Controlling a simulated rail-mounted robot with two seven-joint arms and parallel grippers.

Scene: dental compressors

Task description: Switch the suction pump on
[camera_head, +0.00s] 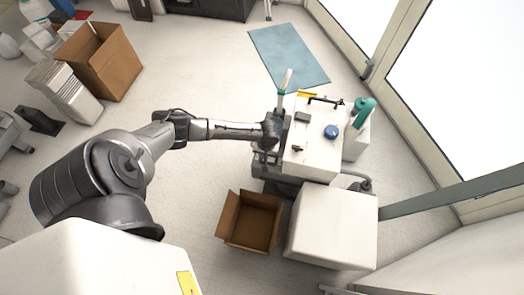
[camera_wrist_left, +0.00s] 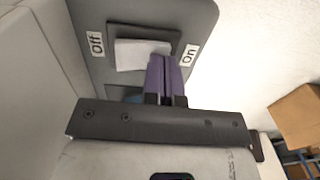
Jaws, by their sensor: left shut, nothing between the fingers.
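A grey switch plate (camera_wrist_left: 200,15) fills the upper middle of the left wrist view. It has an "Off" label (camera_wrist_left: 96,43) on the left, an "On" label (camera_wrist_left: 188,55) on the right, and a white rocker (camera_wrist_left: 140,55) in a dark frame between them. My left gripper (camera_wrist_left: 168,62) is shut and empty, its purple fingertips at the rocker's right end, on the "On" side. I cannot tell whether they touch it. In the head view my left arm reaches the left side of a white-topped unit (camera_head: 318,155); the switch is hidden there. My right gripper is not in view.
An open cardboard box (camera_head: 250,222) and a white block (camera_head: 333,228) stand just in front of the unit. A blue bottle-like item (camera_head: 331,131) and a green-topped item (camera_head: 365,112) are on or beside it. A blue mat (camera_head: 288,55) lies behind.

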